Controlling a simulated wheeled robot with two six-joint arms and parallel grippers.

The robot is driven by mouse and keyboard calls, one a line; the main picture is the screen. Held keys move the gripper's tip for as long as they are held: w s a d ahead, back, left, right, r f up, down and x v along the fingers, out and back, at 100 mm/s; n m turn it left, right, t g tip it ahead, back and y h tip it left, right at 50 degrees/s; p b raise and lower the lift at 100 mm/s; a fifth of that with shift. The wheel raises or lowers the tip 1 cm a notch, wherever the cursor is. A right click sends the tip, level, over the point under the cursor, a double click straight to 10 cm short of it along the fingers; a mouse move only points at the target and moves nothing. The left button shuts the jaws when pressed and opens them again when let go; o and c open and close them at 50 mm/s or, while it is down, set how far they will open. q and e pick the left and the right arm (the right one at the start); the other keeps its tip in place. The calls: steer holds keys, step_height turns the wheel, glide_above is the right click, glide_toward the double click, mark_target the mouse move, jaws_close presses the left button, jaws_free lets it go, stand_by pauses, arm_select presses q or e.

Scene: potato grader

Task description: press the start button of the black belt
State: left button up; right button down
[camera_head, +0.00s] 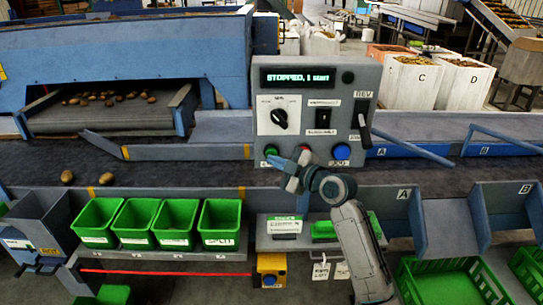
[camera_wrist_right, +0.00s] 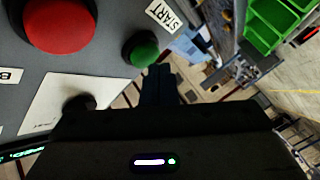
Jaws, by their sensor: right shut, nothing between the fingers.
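The grey control box (camera_head: 312,110) stands behind the black belt (camera_head: 150,172), its display (camera_head: 297,77) reading "STOPPED" and further small text. The green button (camera_head: 270,150) is at the lower left of its face, with a blue button (camera_head: 341,151) at the right. In the right wrist view the green button (camera_wrist_right: 141,48) sits by a START label (camera_wrist_right: 166,14), next to a large red button (camera_wrist_right: 58,20). My right gripper (camera_head: 280,163) is shut and empty, its tip just below the green button. In the wrist view its tip (camera_wrist_right: 158,72) is close to that button; contact cannot be told. My left gripper is out of view.
Several green bins (camera_head: 220,222) line the front left of the belt. A black lever (camera_head: 363,125) and a dark selector knob (camera_head: 280,119) stick out of the box. Two potatoes (camera_head: 67,177) lie on the belt's left. Blue-grey chutes A and B stand at the right.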

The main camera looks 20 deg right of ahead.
steer(key=shift+w+d+b, duration=0.1)
steer(key=shift+w+b, duration=0.3)
steer(key=shift+w, duration=0.05)
stand_by(0.4)
stand_by(0.3)
steer(key=shift+s+a, duration=0.25)
steer(key=shift+s, duration=0.6)
